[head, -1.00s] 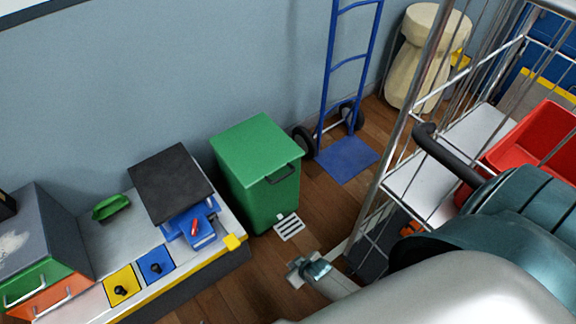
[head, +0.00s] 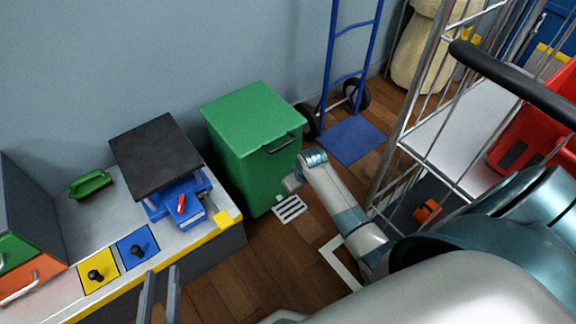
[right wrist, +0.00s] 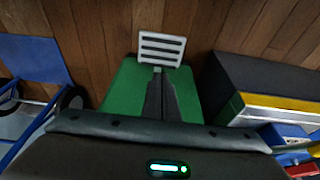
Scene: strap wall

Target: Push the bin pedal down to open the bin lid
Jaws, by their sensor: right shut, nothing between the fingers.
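The green bin (head: 253,150) stands on the floor against the wall with its lid (head: 250,112) shut. Its white slotted pedal (head: 290,209) sticks out low at the front and looks raised. The right wrist view shows the bin (right wrist: 122,88) and the pedal (right wrist: 161,48) too. My right gripper (head: 289,184) is shut and empty, in front of the bin near the pedal. In the right wrist view its fingers (right wrist: 158,76) point at the pedal's base; I cannot tell whether they touch. My left gripper (head: 160,284) is open and empty at the bottom edge.
A low bench (head: 229,243) with a black-topped blue item stands left of the bin. A blue hand truck (head: 352,139) stands to its right. A wire cage trolley (head: 428,146) with a red crate is close to my right arm.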

